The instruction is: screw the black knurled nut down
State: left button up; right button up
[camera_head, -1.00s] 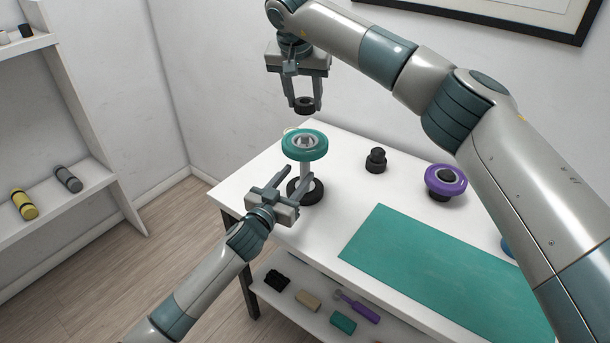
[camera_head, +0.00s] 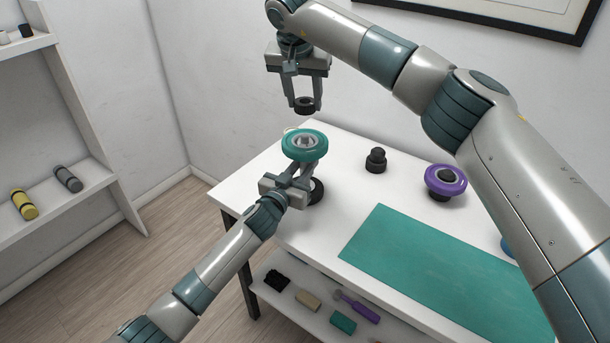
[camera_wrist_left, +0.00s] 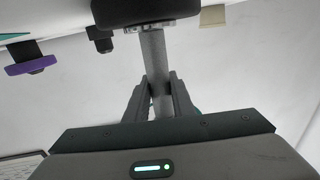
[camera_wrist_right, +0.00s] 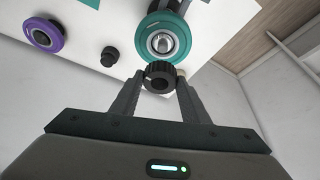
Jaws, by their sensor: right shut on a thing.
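The black knurled nut (camera_head: 304,104) is held between the fingertips of my right gripper (camera_head: 304,103), which is shut on it. It hangs above the teal wheel (camera_head: 321,148), apart from it. In the right wrist view the nut (camera_wrist_right: 159,76) shows its hole, with the wheel's metal centre (camera_wrist_right: 162,43) beyond. The wheel sits on top of an upright stand with a round black base (camera_head: 317,190). My left gripper (camera_head: 298,180) is just below the wheel. In the left wrist view its fingers (camera_wrist_left: 159,80) flank the grey post (camera_wrist_left: 153,55), open with little gap.
On the white table stand a black knob-like part (camera_head: 376,160) and a purple wheel (camera_head: 445,180). A teal mat (camera_head: 435,270) covers the front right. A lower shelf holds several small items, including a purple tool (camera_head: 362,310). A side rack (camera_head: 95,180) stands at left.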

aim_at(304, 112)
pick_arm(q)
grip_shut()
pick_arm(e)
jog(key=shift+f, duration=2.45)
jog(key=shift+f, duration=0.9)
jog(key=shift+f, duration=0.55)
jog(key=m+h, duration=0.1)
jog(key=m, duration=0.2)
jog(key=shift+a, duration=0.2)
jog(key=m+g+h, duration=0.1)
jog(key=m, duration=0.2)
jog(key=shift+w, duration=0.15)
